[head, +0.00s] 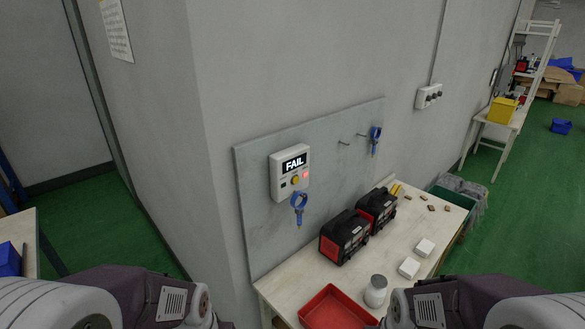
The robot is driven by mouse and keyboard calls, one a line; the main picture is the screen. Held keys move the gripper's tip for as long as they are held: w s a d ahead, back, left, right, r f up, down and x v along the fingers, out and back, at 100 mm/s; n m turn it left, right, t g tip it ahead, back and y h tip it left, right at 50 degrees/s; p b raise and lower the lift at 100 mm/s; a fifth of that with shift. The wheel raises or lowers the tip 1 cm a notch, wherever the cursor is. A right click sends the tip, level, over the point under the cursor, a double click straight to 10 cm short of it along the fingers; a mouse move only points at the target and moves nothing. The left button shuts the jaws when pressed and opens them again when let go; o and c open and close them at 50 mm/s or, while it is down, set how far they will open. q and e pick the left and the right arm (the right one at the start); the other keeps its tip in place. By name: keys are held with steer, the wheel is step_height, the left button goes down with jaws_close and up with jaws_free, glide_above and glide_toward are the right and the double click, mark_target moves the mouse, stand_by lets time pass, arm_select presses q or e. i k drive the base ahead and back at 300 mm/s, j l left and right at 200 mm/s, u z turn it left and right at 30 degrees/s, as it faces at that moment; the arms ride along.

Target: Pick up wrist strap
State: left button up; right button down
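One blue wrist strap (375,139) hangs from a hook at the right end of the grey wall panel (330,170). I cannot tell whether this loop is attached to the tester. Parts of my two arms show at the bottom left and bottom right. Neither gripper is in view, and both visible straps are clear of my arms.
An empty hook (344,142) is left of the right strap.

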mark_target(299, 210)
steer(key=i+l+z, duration=0.2)
steer(key=z, duration=0.3)
steer(key=i+l+z, duration=0.25)
steer(key=z, duration=0.2)
steer(key=l, duration=0.1)
